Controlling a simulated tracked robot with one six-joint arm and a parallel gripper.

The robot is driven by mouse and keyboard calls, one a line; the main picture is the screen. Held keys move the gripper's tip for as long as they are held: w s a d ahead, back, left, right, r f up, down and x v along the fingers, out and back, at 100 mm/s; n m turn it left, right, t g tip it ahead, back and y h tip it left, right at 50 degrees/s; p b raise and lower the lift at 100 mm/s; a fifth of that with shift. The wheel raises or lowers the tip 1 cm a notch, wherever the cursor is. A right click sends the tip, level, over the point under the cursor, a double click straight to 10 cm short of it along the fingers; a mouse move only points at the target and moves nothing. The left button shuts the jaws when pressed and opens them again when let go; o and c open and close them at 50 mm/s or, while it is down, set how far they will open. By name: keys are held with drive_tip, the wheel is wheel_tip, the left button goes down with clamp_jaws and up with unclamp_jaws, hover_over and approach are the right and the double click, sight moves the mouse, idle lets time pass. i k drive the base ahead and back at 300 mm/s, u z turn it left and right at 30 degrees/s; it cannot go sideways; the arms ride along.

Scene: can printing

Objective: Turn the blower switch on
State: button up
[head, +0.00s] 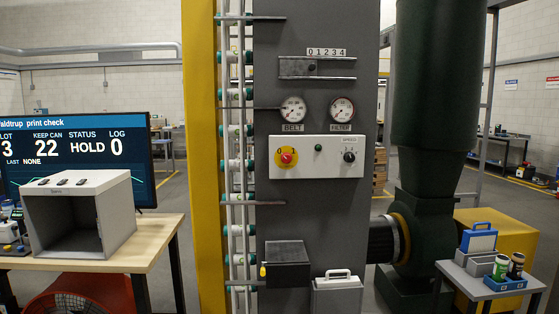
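A white control panel (317,157) is fixed to the grey machine column (328,90). It carries a red knob on a yellow round plate (287,157), a small dark green button or lamp (318,148), and a black knob (349,157) under a small label that seems to read SPEED. No switch is legibly marked as the blower's. A dark green blower-like housing (428,240) stands to the right, under a wide green duct (436,75). My gripper is not in view.
Two gauges (292,109) (342,109) sit above the panel. A dark box with a yellow-tipped lever (287,262) juts out below it. A wooden table (140,250) with a screen (90,140) is at left. A small grey table (470,280) with cans is at right.

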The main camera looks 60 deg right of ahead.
sight(285, 158)
drive_tip(key=z, duration=0.2)
drive_tip(key=i, duration=0.85)
drive_tip(key=z, duration=0.7)
drive_tip(key=i, duration=0.55)
drive_tip(key=z, duration=0.75)
drive_tip(key=i, duration=0.55)
drive_tip(key=z, duration=0.4)
